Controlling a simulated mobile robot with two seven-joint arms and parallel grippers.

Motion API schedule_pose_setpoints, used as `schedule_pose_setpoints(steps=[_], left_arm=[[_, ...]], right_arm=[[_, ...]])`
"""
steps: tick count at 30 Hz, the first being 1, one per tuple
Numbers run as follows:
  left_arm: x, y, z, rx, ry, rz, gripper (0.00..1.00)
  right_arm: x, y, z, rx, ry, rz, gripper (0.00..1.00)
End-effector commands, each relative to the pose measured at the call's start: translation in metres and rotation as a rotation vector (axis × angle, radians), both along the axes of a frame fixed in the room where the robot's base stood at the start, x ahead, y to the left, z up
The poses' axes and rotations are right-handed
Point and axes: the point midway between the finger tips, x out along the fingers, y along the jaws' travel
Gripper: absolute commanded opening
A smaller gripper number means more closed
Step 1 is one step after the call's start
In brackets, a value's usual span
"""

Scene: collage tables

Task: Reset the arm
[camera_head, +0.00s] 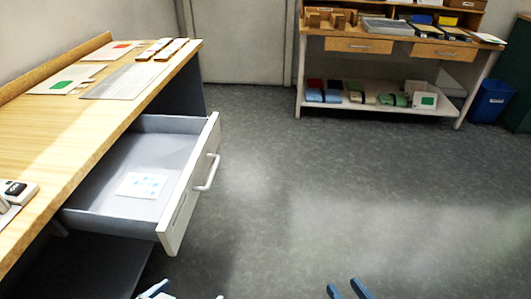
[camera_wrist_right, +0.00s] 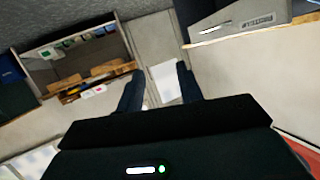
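My right gripper (camera_head: 347,290) shows at the bottom edge of the head view as two blue fingertips, apart and empty, over the floor. In the right wrist view its two dark fingers (camera_wrist_right: 158,88) stand apart with nothing between them.
An open drawer (camera_head: 187,205) juts from the wooden desk (camera_head: 60,135) at left, holding a white card with blue marks (camera_head: 141,185). A shelved table (camera_head: 375,107) and a blue bin (camera_head: 490,102) stand at the back right. The floor (camera_head: 370,190) between is clear.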

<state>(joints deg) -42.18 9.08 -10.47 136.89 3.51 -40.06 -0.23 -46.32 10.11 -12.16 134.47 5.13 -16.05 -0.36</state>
Motion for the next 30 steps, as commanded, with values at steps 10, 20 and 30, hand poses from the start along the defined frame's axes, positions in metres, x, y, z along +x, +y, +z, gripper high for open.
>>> schedule_pose_setpoints(steps=[10,20,30], left_arm=[[0.004,-0.016,0.049,-0.111,-0.248,0.001,1.00],[0.007,-0.016,0.073,-0.029,-0.114,-0.021,1.00],[0.005,-0.015,0.072,0.018,-0.037,-0.032,1.00]], right_arm=[[0.001,0.001,0.018,-0.019,0.032,0.004,0.36],[0.004,0.001,0.041,-0.102,0.163,0.021,0.36],[0.002,-0.001,0.040,-0.150,0.241,0.032,0.36]])
